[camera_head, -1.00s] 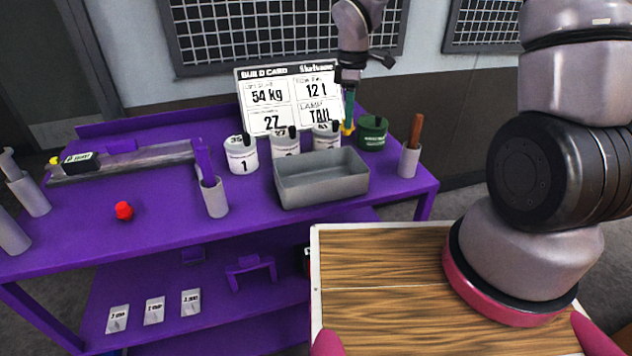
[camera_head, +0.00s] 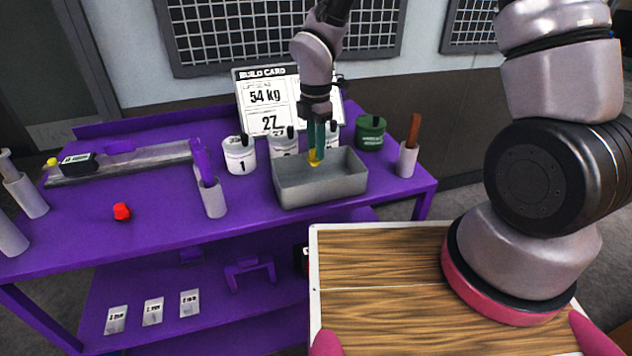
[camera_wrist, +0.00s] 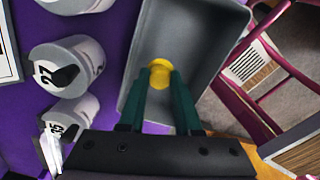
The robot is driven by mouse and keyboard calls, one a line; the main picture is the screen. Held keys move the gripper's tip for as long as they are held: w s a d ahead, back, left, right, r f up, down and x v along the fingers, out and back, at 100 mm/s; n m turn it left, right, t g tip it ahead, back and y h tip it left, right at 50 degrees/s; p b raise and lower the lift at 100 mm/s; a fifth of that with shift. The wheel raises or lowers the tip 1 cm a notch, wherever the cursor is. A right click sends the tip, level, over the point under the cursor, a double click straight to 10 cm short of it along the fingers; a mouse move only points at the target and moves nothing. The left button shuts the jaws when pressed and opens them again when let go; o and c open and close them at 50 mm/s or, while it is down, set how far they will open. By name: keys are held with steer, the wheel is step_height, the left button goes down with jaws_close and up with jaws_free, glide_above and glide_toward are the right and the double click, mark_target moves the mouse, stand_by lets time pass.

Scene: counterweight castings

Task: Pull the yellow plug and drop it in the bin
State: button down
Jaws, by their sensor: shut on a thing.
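The yellow plug (camera_wrist: 161,68) is between the green fingertips of my gripper (camera_wrist: 163,80) in the wrist view. My gripper is shut on the plug. The bin (camera_wrist: 220,20) is below the plug in the wrist view and its visible floor looks empty. From the head view I cannot tell exactly how far the plug is below the rim.
White numbered pots (camera_head: 239,155) stand behind and left of the bin, close to my gripper. A dark green pot (camera_head: 370,132) and a grey cup with a brown handle (camera_head: 407,160) stand to the right. A build card (camera_head: 265,105) stands behind. A red knob (camera_head: 122,211) lies at left.

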steer(key=shift+f, duration=0.15)
steer(key=c, duration=0.5)
jaws_free()
step_height(320, 180, up, 11)
steer(key=shift+f, duration=0.1)
